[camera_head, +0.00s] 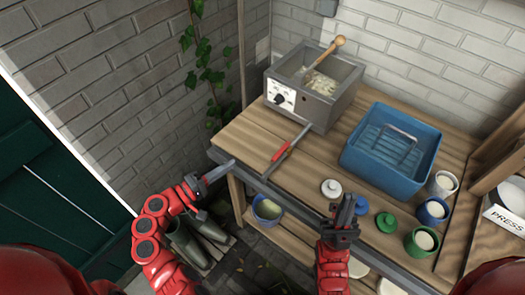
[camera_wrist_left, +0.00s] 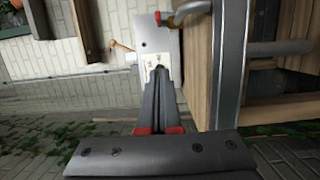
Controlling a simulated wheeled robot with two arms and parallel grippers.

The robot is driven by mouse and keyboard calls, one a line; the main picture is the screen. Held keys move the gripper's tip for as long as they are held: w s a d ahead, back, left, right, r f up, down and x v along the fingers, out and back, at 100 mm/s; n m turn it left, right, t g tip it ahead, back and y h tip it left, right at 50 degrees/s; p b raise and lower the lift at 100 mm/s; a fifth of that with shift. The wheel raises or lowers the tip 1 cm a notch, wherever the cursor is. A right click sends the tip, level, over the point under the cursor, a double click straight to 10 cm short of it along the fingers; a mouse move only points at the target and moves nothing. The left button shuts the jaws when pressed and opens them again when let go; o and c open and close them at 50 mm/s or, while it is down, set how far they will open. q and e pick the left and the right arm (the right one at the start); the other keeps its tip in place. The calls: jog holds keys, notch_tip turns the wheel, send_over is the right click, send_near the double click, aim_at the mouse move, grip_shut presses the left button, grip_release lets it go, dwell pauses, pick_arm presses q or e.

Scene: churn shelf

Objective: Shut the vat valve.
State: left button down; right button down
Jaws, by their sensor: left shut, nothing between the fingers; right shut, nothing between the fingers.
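The vat (camera_head: 322,112) is a grey open box with pale contents, standing on the wooden bench. A white panel with a black dial (camera_head: 280,99) is on its front left. The panel also shows in the left wrist view (camera_wrist_left: 150,42). My left gripper (camera_head: 230,163) is shut and empty, by the bench's front left edge, apart from the vat. In the left wrist view its fingertips (camera_wrist_left: 160,72) overlap the panel and hide part of it. My right gripper (camera_head: 347,202) is shut and empty, over the bench's front edge.
Lids (camera_head: 331,188) and several cups (camera_head: 422,241) are at the front right.

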aim_at(281, 152)
pick_arm(q)
jog(key=p+x, duration=0.2)
jog(key=x, duration=0.3)
jog(key=p+x, duration=0.2)
jog(key=x, duration=0.3)
jog(key=shift+r, duration=0.25)
jog(key=shift+s+d+f+p, duration=0.1)
jog(key=shift+s+d+p, duration=0.25)
jog(key=shift+d, duration=0.2)
jog(key=shift+s+d+f+p, duration=0.1)
jog(key=shift+s+d+p, duration=0.25)
jog(key=shift+d, duration=0.15)
jog(key=shift+s+d, duration=0.45)
jog(key=shift+d, duration=0.15)
jog(key=shift+f, duration=0.1)
jog(key=shift+s+d+f, duration=0.1)
jog(key=shift+s+f, duration=0.05)
jog(key=shift+s, duration=0.1)
jog(key=shift+n+t+y, duration=0.4)
jog(key=shift+t, duration=0.1)
